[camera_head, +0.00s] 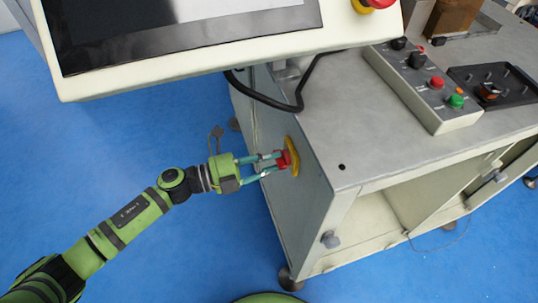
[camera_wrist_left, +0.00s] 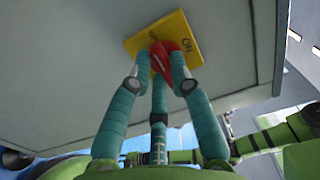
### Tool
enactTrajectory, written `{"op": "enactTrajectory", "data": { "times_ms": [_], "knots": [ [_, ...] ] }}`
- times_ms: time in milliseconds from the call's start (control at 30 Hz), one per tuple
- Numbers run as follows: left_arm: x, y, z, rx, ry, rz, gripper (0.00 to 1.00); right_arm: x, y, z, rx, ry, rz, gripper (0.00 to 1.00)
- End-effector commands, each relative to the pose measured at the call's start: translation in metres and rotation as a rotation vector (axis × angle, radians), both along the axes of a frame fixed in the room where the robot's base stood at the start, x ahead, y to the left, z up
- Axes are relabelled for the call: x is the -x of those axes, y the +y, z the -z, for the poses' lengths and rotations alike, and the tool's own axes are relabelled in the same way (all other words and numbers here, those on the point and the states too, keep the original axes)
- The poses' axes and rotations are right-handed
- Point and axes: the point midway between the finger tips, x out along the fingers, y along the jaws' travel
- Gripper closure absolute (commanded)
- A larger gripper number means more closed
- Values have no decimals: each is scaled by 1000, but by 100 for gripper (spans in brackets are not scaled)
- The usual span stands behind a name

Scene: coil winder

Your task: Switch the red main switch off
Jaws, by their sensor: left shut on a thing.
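The red main switch (camera_head: 284,160) sits on a yellow plate (camera_head: 294,156) on the left side wall of the grey cabinet (camera_head: 282,120). My left gripper (camera_head: 279,161) reaches it from the left and is shut on its red handle. In the left wrist view the teal fingers (camera_wrist_left: 162,78) close on both sides of the red handle (camera_wrist_left: 164,60). The yellow plate (camera_wrist_left: 185,38) shows the word ON beside the handle. The fingers hide part of the handle, so its exact turn is hard to tell. My right gripper is not in view.
A large screen panel (camera_head: 230,58) overhangs the top left, with a black cable (camera_head: 270,100) below it. A control box (camera_head: 420,85) with knobs and buttons stands on the cabinet top. The blue floor (camera_head: 130,130) left of the cabinet is clear.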

Motion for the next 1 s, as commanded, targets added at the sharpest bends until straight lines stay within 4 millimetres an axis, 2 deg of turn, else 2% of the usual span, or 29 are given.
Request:
{"op": "enactTrajectory", "data": {
  "times_ms": [167,600,633,667,700,1000],
  "knots": [
    [0,0,0,11,32,0,100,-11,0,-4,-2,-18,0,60],
    [0,0,0,13,39,0,100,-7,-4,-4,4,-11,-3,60],
    [0,0,0,13,39,1,71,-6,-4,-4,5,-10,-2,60],
    [0,0,0,13,39,0,59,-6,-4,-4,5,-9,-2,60],
    [0,0,0,13,39,1,55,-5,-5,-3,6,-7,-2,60],
    [0,0,0,13,39,0,55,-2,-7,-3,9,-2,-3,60]
  ]
}}
